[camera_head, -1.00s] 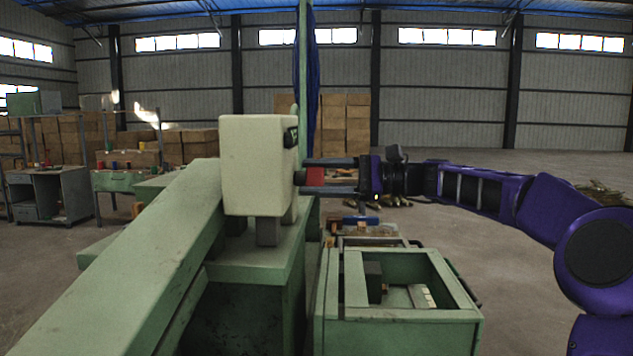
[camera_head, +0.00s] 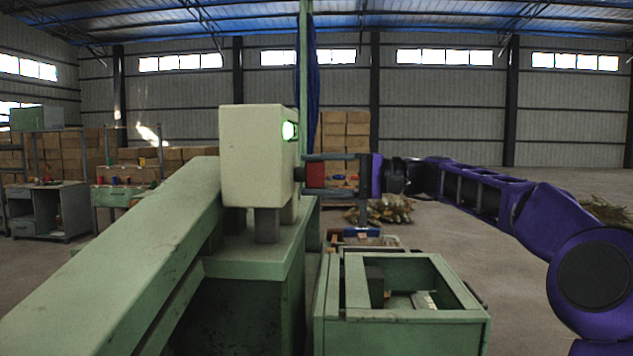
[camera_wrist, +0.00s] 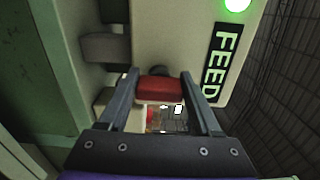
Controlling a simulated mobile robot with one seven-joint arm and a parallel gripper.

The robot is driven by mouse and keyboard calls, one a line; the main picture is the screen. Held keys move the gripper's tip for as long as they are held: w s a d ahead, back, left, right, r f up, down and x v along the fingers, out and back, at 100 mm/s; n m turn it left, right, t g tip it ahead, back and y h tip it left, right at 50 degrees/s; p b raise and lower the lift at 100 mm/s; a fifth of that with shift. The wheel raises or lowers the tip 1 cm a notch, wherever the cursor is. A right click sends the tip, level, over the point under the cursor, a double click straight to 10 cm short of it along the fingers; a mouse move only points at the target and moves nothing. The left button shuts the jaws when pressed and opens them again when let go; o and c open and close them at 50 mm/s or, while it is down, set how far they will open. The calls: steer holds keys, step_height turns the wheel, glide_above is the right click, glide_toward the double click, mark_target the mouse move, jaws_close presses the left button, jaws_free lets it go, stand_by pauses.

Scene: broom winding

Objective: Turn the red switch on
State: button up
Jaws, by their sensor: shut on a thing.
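The red switch (camera_head: 315,175) sticks out from the right side of a cream control box (camera_head: 258,155). In the wrist view the red switch (camera_wrist: 160,89) sits between my two dark fingers, and a "FEED" label (camera_wrist: 221,62) is beside it. My gripper (camera_head: 312,172) reaches in from the right and is shut on the switch. A green light (camera_head: 290,131) glows on the box; it also shows in the wrist view (camera_wrist: 237,4). The switch's base is partly hidden by my fingers.
The box stands on a green machine (camera_head: 265,262) with a long sloping beam (camera_head: 135,260). An open green tray frame (camera_head: 400,315) lies below my gripper. Straw bundles (camera_head: 380,210) lie on the floor behind. Open floor extends to the right.

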steer(key=shift+n, duration=0.3)
steer(key=o, duration=1.4)
steer(key=shift+d, duration=0.15)
steer(key=shift+s+d+p, duration=0.15)
steer(key=shift+d+p, duration=0.35)
steer(key=shift+d, duration=3.8)
steer(key=shift+s+d+p, duration=0.1)
steer(key=shift+d+p, duration=0.4)
steer(key=shift+d, duration=3.8)
steer(key=shift+f, duration=0.1)
